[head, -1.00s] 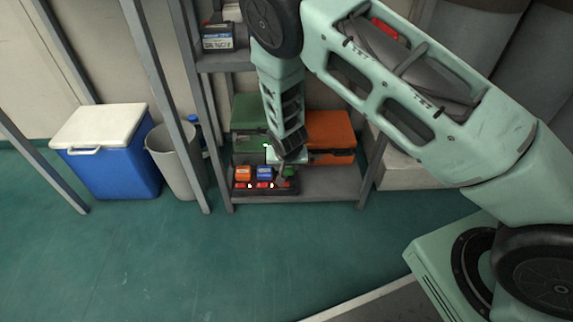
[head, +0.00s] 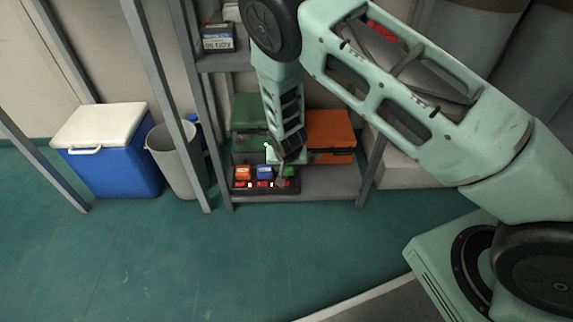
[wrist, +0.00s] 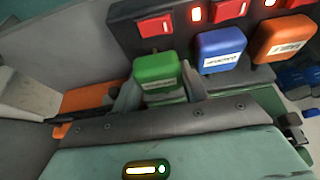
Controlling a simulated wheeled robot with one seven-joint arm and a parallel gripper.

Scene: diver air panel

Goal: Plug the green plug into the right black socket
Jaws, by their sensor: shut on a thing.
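The green plug (wrist: 156,72) is between the fingers of my gripper (wrist: 160,92) in the wrist view, and the gripper is shut on it. In the head view a bit of the green plug (head: 289,171) shows by my gripper (head: 282,178), at the right end of the black panel (head: 240,191). The right black socket is hidden below the plug and fingers. I cannot tell whether the plug is seated in it or just above it.
A blue plug (wrist: 220,50) and an orange plug (wrist: 283,40) sit on the panel beside the green one. Red switches (wrist: 155,26) and lit lamps line the panel. A green case (head: 249,112) and an orange case (head: 331,128) stand behind on the shelf (head: 335,186).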

